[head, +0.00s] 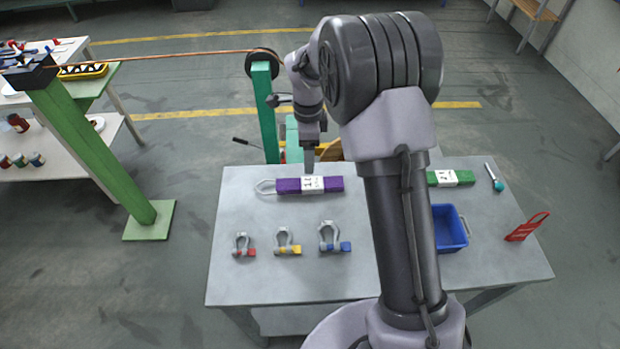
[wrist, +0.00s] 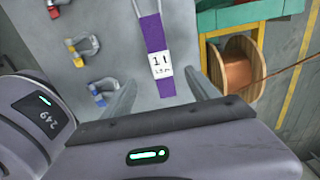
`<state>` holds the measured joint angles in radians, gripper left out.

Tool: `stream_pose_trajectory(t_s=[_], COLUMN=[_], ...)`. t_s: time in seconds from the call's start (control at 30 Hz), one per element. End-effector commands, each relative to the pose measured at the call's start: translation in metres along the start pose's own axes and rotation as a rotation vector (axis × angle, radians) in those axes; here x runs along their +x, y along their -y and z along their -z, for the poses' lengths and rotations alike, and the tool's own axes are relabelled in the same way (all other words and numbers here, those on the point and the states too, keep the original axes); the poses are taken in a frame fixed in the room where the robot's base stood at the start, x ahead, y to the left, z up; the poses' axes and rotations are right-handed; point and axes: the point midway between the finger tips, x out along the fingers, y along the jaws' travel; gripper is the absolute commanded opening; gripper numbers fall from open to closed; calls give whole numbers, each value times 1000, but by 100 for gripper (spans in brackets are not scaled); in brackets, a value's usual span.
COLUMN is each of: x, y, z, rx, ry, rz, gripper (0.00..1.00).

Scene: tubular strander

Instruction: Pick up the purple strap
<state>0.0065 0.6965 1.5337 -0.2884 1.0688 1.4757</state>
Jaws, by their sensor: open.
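The purple strap (head: 289,186) lies flat on the grey table near its far edge, with a white label in its middle and a pale loop at its left end. It also shows in the wrist view (wrist: 155,35), running away from me between my finger lines, its label marked in black. My gripper (head: 309,167) points down at the strap in the head view. In the wrist view its two fingers (wrist: 162,93) are apart, one on each side of the strap, with nothing held. I cannot tell the exact height left above the strap.
Shackles with red (head: 243,247), yellow (head: 287,243) and blue (head: 333,238) pins stand nearer on the table. To the right are a green strap (head: 458,178), a blue bin (head: 451,228) and a red tag (head: 526,228). A green post (head: 264,110) stands behind the table.

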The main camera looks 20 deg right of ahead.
Motion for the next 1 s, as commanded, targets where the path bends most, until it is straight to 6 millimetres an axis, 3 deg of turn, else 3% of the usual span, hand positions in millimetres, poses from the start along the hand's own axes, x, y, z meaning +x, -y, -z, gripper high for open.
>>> stream_pose_trajectory(t_s=[0.03,0.13,0.43,0.6,0.83,1.0], x=[20,46,80,115,117,117], y=[0,0,0,-2,-1,-1], z=[0,0,0,-1,-1,-1], rx=[0,-1,-2,-2,-3,-3], ry=[-1,0,0,1,1,1], rz=[-2,0,1,-1,3,2], gripper=[69,69,69,69,69,36])
